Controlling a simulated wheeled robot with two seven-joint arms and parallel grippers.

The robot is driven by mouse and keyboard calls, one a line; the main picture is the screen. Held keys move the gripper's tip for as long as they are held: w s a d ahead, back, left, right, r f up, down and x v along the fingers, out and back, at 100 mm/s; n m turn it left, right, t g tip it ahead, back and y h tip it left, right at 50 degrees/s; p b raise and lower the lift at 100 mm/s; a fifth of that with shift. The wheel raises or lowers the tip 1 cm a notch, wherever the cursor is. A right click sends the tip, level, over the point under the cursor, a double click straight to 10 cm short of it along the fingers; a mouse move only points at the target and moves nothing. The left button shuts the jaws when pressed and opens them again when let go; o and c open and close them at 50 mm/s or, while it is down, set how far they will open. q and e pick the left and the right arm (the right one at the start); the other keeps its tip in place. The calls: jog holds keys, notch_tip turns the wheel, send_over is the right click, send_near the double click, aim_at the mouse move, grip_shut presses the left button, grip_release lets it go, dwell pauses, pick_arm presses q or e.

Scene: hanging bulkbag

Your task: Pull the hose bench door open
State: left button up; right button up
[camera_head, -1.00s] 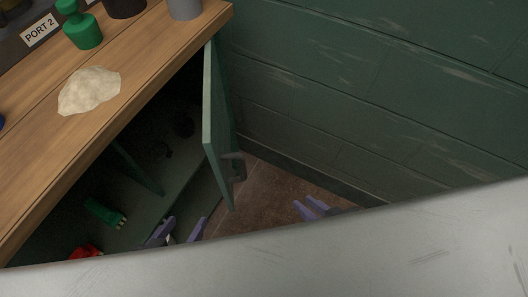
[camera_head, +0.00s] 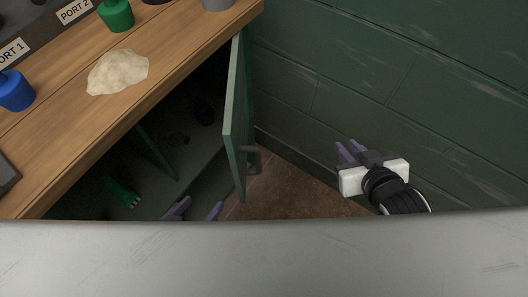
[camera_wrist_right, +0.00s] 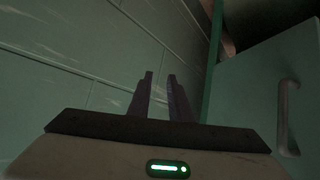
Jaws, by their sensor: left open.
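The green hose bench door (camera_head: 236,105) stands swung open below the right end of the wooden bench top, showing the dark cabinet inside. Its dark handle (camera_head: 253,158) is on the right face; in the right wrist view the door (camera_wrist_right: 245,95) and handle (camera_wrist_right: 284,118) are at the right. My left gripper (camera_head: 199,210) is open and empty at the cabinet opening, left of the door's lower edge, its base hidden by the pale surface in front. My right gripper (camera_head: 347,150) is open and empty, right of the handle and apart from it; its fingers also show in the right wrist view (camera_wrist_right: 161,85).
A green wall (camera_head: 400,90) runs along the right, close to my right gripper. Brown floor (camera_head: 285,195) is clear between door and wall. The bench top (camera_head: 75,135) carries a beige heap (camera_head: 118,72). A green hose fitting (camera_head: 122,193) lies inside the cabinet.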

jog(key=w+a+r+n+t+y, duration=0.2)
jog(key=w+a+r+t, duration=0.1)
jog(key=w, duration=0.2)
jog(key=n+g+y, duration=1)
jog(key=n+y, duration=0.2)
jog(key=y, duration=0.3)
send_near(260, 156)
jog(key=f, duration=0.1)
jog(key=a, duration=0.3)
jog(key=w+a, duration=0.1)
jog(key=a, duration=0.2)
jog(key=w+a, duration=0.1)
jog(key=a, duration=0.2)
jog(key=shift+w+a+f+b, duration=0.2)
jog(key=shift+w+a+b, duration=0.05)
jog(key=shift+a+b, duration=0.15)
grip_shut()
